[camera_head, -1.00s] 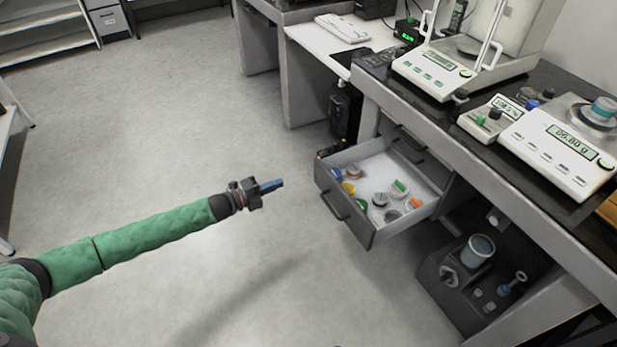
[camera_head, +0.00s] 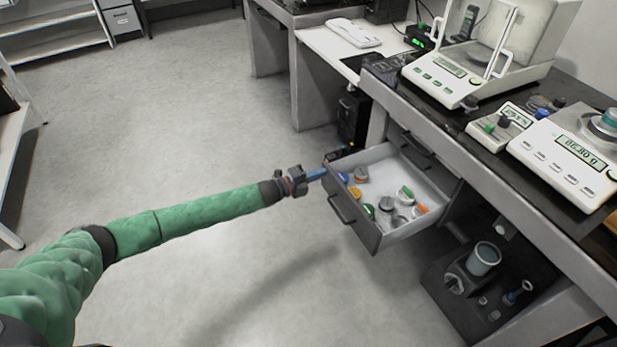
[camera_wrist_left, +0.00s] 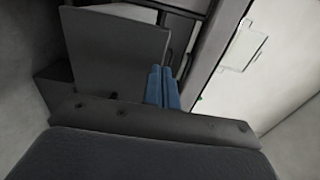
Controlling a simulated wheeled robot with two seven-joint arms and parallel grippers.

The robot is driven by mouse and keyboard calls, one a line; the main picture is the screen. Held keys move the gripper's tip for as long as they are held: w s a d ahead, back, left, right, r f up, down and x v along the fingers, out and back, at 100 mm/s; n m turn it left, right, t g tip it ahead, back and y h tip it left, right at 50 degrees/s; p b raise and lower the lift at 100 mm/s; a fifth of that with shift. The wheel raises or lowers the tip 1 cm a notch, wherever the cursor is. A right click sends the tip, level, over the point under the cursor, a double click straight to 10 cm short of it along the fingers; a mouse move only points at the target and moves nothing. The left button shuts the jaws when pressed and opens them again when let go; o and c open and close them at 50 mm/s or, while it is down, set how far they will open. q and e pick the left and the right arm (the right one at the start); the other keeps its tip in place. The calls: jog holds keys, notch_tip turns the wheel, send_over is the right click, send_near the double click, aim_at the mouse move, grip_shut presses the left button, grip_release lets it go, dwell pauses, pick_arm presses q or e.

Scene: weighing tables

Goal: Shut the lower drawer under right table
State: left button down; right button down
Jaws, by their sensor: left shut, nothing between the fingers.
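The lower drawer (camera_head: 374,236) under the right table (camera_head: 455,150) stands pulled out, with its grey front and bar handle (camera_head: 341,209) facing left. Several small round containers with coloured caps (camera_head: 405,194) lie in it. My left gripper (camera_head: 318,174) is shut and empty, its blue fingers at the far upper corner of the drawer front. Whether they touch it I cannot tell. In the left wrist view the blue fingers (camera_wrist_left: 162,88) show beside a grey panel (camera_wrist_left: 115,45), which looks like the drawer front. My right gripper is out of view.
A closed drawer (camera_head: 415,150) sits above the open one. Balances (camera_head: 460,80) stand on the tabletop. A dark box with a cup (camera_head: 484,259) stands below, right of the drawer. A black computer case (camera_head: 354,118) stands behind the drawer. The floor to the left is clear.

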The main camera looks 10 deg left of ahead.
aim_at(372, 154)
pick_arm(q)
jog(key=shift+w+d, duration=0.2)
jog(key=shift+d, duration=0.05)
